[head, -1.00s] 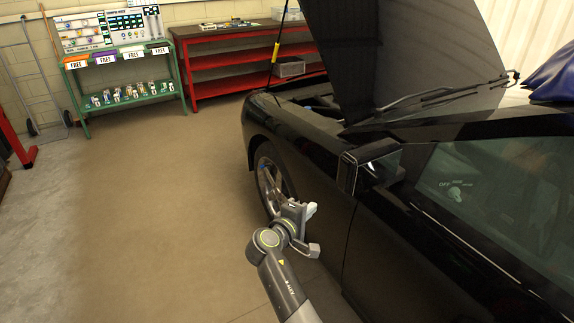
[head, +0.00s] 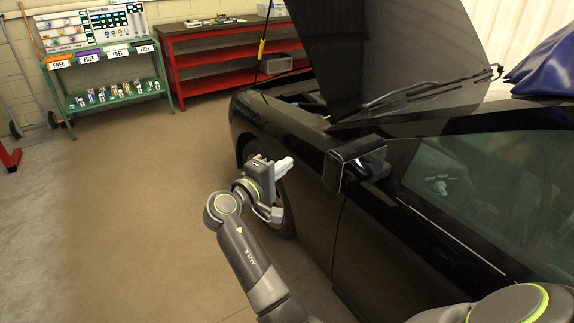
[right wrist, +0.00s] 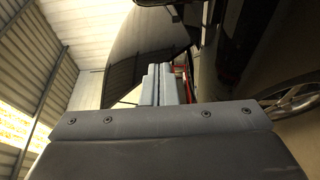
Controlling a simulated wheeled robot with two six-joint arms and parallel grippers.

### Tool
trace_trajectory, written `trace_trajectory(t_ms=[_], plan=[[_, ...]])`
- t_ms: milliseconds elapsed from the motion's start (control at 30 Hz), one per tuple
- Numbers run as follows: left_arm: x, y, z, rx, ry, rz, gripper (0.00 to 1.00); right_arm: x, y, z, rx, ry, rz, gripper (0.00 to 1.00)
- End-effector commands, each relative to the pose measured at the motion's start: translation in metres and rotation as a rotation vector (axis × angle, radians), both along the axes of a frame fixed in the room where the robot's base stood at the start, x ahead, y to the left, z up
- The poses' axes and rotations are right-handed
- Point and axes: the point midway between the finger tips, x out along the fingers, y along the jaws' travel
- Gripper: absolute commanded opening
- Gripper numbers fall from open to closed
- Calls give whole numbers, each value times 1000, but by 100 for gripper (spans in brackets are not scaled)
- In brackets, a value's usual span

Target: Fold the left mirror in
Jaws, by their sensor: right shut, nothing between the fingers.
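The left mirror (head: 336,171) is a black housing on the side of the black car (head: 300,140), ahead of the door window. It stands out from the body, and its glass (head: 370,163) faces back toward me. My right gripper (head: 285,167) is shut and empty. It is left of the mirror in the head view, over the front wheel, with a visible gap between them. Its closed fingers (right wrist: 165,85) also show in the right wrist view. I cannot make out the mirror clearly there. My left gripper is not in view.
The car's hood (head: 385,50) is raised. A green stand (head: 110,90) and a red workbench (head: 215,65) are at the back wall. The floor (head: 150,200) left of the car is clear. The car's front wheel (right wrist: 290,97) shows in the right wrist view.

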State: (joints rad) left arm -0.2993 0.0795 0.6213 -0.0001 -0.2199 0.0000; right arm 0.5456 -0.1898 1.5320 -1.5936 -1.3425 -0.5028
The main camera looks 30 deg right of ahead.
Motion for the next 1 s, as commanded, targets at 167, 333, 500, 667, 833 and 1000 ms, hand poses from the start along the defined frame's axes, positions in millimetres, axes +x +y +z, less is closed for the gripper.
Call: trace_trajectory(t_ms=[167,333,500,667,833,1000], plan=[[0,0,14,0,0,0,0,15,-34,4,-6,1,-3,0],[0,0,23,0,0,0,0,29,-67,5,-5,1,-3,0],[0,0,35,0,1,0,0,11,-72,2,3,1,0,0],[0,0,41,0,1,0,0,-3,-73,2,1,-1,1,0],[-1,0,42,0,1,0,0,-9,-73,1,0,0,0,0],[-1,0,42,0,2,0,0,-9,-73,0,0,-1,0,0]])
